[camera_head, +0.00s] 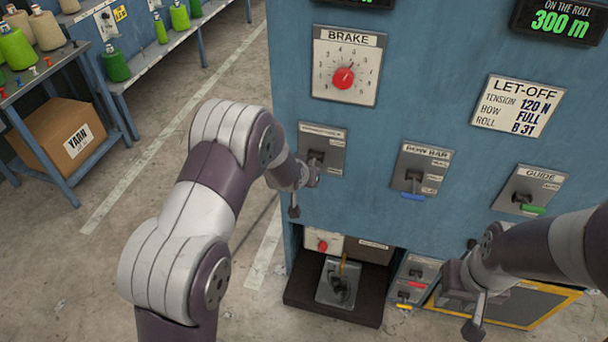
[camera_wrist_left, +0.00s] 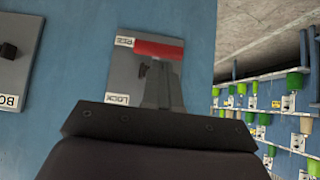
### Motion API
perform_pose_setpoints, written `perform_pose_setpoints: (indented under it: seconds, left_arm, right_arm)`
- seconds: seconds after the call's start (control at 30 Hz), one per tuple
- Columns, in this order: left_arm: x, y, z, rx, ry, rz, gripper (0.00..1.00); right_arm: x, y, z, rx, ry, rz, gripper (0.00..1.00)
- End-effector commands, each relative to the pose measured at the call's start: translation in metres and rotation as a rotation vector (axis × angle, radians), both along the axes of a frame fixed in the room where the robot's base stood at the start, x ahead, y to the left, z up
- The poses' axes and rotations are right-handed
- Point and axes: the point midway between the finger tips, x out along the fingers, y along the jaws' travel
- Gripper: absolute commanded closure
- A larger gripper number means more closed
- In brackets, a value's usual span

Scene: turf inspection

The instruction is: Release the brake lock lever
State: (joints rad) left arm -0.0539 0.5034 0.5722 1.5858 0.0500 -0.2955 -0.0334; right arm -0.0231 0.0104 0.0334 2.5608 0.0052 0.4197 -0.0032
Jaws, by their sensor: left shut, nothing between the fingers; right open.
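The brake lock plate (camera_head: 333,137) is a grey panel on the left of the blue machine front; its small heading is hard to read in the head view. In the left wrist view the plate (camera_wrist_left: 122,72) appears turned over, with a FREE label at the top and a LOCK label lower down. The lever's red handle (camera_wrist_left: 158,49) lies at the FREE end. My left gripper (camera_head: 313,172) is shut, its fingertips (camera_wrist_left: 160,65) right at the handle; I cannot tell if they touch. It partly hides the lever in the head view. My right gripper (camera_head: 468,288) is open and empty, low at right.
A BRAKE dial (camera_head: 344,77) with a red knob is above the plate. A BOW BAR lever (camera_head: 412,190) with a blue handle and a GUIDE lever (camera_head: 533,208) with a green handle are to the right. A dark ledge (camera_head: 365,312) juts out below.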

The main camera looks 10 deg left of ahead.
Motion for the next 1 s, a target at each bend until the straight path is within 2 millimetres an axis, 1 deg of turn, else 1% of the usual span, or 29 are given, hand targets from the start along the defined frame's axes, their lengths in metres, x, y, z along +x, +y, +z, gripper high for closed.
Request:
perform_pose_setpoints:
  seconds: [0.03, 0.33, 0.47, 0.7, 1.0]
  left_arm:
    - [0.002, 0.0, -0.013, -0.001, -0.029, 0.0, 1.0]
    - [-0.002, 0.0, -0.035, -0.008, -0.226, -0.001, 1.0]
    - [-0.002, 0.0, -0.037, -0.009, -0.257, -0.001, 1.0]
    - [-0.001, 0.0, -0.048, -0.009, -0.254, -0.001, 1.0]
    - [0.0, 0.0, -0.053, -0.009, -0.253, -0.001, 1.0]
  right_arm:
    - [0.0, 0.0, -0.019, 0.0, -0.001, 0.0, 0.57]
    - [0.001, 0.0, -0.076, 0.0, -0.001, 0.0, 0.57]
    - [0.001, 0.0, -0.083, 0.0, -0.001, 0.0, 0.57]
    - [0.001, 0.0, -0.091, 0.0, -0.001, 0.0, 0.57]
    - [0.001, 0.0, -0.095, 0.0, -0.001, 0.0, 0.57]
